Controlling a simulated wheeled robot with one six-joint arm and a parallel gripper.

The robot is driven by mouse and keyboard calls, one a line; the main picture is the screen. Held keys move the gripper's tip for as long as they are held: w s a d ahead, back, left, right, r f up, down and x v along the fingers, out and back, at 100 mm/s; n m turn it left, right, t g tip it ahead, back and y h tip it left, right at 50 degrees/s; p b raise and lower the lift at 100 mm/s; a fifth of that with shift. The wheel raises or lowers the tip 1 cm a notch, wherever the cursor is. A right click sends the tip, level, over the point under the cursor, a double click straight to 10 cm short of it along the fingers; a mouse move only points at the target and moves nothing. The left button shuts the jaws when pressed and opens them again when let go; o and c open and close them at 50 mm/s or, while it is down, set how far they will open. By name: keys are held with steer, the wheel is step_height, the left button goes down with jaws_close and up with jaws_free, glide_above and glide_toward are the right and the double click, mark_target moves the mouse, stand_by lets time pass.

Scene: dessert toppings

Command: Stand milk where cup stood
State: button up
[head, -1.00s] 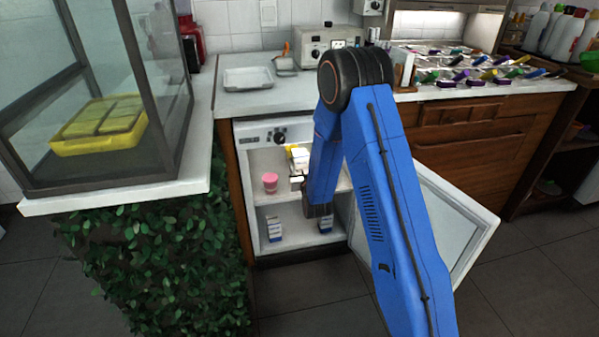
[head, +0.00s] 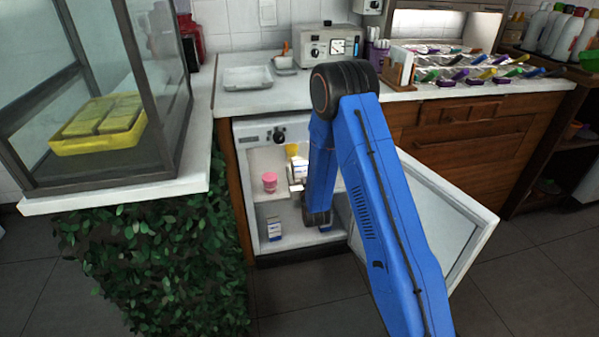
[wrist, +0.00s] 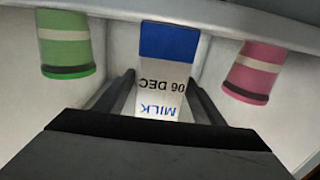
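The milk carton (wrist: 165,80) is white with a blue band and reads "MILK" and "06 DEC" upside down in the wrist view. My gripper (wrist: 161,77) has a finger against each side of it and appears shut on it. In the head view the carton (head: 299,168) is at the upper shelf of the open fridge, partly hidden by my arm. A pink cup (head: 270,181) stands left of it and also shows in the wrist view (wrist: 254,72). A green cup (wrist: 66,45) shows on the carton's other side. A yellow thing (head: 291,151) is behind the carton.
The fridge door (head: 440,215) hangs open at the right. Another carton (head: 274,229) stands on the lower shelf, which has free room. A counter (head: 250,100) is above, and a glass case with a yellow tray (head: 75,148) stands at the left.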

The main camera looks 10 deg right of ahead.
stand_by(0.3)
steer(key=s, duration=1.2)
steer(key=s+d+r+g, duration=0.25)
steer(key=s+r, duration=0.25)
steer(key=r, duration=0.4)
steer(key=s+d+r+g, duration=0.1)
steer(key=s+r+g, duration=0.35)
steer(key=r, duration=0.45)
steer(key=s+d+r+g, duration=0.1)
steer(key=s+r+g, duration=0.1)
steer(key=s, duration=0.9)
steer(key=s+d+r+g, duration=0.1)
steer(key=s+r+g, duration=0.1)
steer(key=s, duration=1)
steer(key=s+d+r+g, duration=0.1)
steer(key=s+r+g, duration=0.1)
steer(key=s, duration=0.9)
steer(key=shift+s+d+r, duration=0.25)
steer(key=shift+s+r, duration=0.05)
steer(key=shift+r, duration=0.5)
